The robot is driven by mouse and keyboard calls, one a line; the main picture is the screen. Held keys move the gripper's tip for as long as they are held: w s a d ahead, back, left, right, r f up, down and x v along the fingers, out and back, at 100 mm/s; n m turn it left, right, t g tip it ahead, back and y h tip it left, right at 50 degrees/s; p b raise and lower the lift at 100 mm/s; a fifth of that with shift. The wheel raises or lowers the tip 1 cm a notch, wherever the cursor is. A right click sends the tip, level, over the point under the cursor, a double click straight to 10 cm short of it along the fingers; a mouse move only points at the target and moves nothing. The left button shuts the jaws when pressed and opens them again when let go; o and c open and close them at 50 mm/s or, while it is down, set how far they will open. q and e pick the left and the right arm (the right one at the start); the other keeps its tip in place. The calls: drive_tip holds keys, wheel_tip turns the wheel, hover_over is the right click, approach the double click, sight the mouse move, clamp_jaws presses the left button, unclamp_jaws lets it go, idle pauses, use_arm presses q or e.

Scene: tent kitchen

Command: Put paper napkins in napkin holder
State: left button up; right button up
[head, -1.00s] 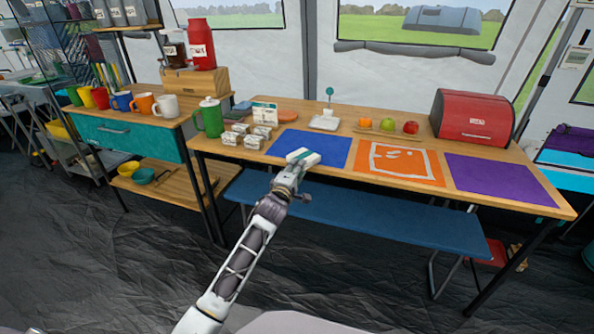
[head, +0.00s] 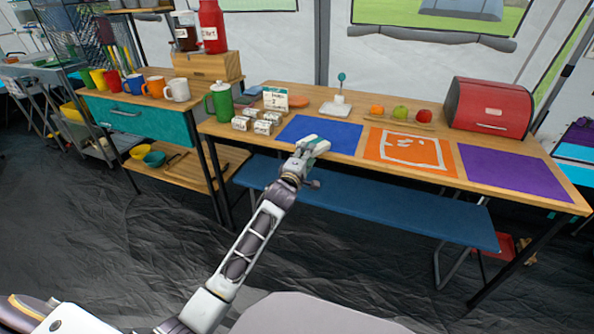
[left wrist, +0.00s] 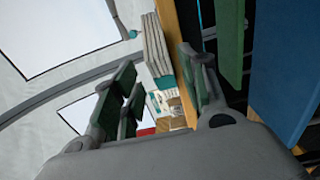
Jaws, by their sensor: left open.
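My left gripper (head: 316,144) is over the near edge of the blue mat (head: 325,131). In the left wrist view its green-padded fingers (left wrist: 158,98) are spread apart with nothing held between them. A white layered stack (left wrist: 155,45), perhaps paper napkins, shows beyond the fingers in that view; I cannot pick it out in the head view. A white tray (head: 336,109) with a teal-topped upright stands behind the mat; it may be the napkin holder. My right gripper is not in view.
Several small white packs (head: 266,122), a green pot (head: 221,101) and a card (head: 275,98) stand left of the mat. Orange (head: 400,151) and purple (head: 515,172) mats lie right. A red box (head: 490,108) stands behind. A blue bench (head: 390,207) is below the table.

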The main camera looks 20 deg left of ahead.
use_arm(q)
drive_tip(key=s+p, duration=0.3)
drive_tip(key=s, duration=0.8)
drive_tip(key=shift+s+a, duration=0.2)
drive_tip(key=shift+s, duration=0.1)
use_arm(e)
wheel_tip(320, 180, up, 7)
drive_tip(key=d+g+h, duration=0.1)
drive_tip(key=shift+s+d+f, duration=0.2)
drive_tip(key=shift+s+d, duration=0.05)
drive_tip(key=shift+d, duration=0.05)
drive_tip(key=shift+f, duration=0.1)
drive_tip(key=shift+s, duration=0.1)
